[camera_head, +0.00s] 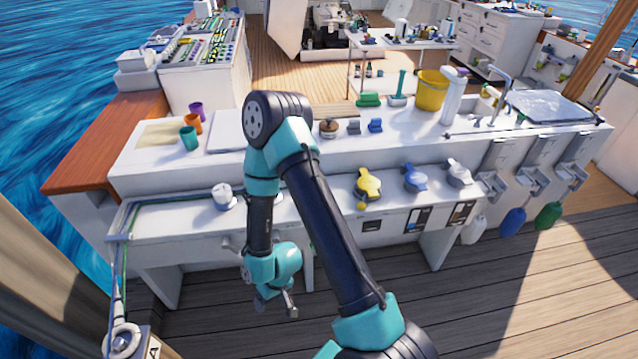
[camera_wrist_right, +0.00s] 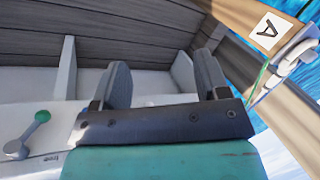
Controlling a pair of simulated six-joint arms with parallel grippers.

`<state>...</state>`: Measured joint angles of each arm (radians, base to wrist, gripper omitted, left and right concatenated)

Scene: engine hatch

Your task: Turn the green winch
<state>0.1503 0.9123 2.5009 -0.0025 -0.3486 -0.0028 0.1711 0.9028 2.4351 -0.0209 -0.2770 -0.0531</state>
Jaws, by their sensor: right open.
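No winch with a green body shows clearly in the head view, where my right arm covers part of the counter front. In the right wrist view, a pale lever with a green knob (camera_wrist_right: 42,116) is mounted on a white surface at the lower left. My right gripper (camera_head: 277,300) hangs in front of the white counter, low above the deck. Its two dark fingers (camera_wrist_right: 163,82) are apart with nothing between them in the wrist view. The green knob is left of the fingers, not touched. My left gripper is out of view.
Yellow (camera_head: 368,184), blue (camera_head: 415,178) and white (camera_head: 459,172) winches stand along the lower ledge. A white drum (camera_head: 223,194) stands on its left part. A pulley (camera_head: 122,341) with a green line is at lower left. The deck (camera_head: 480,300) at right is clear.

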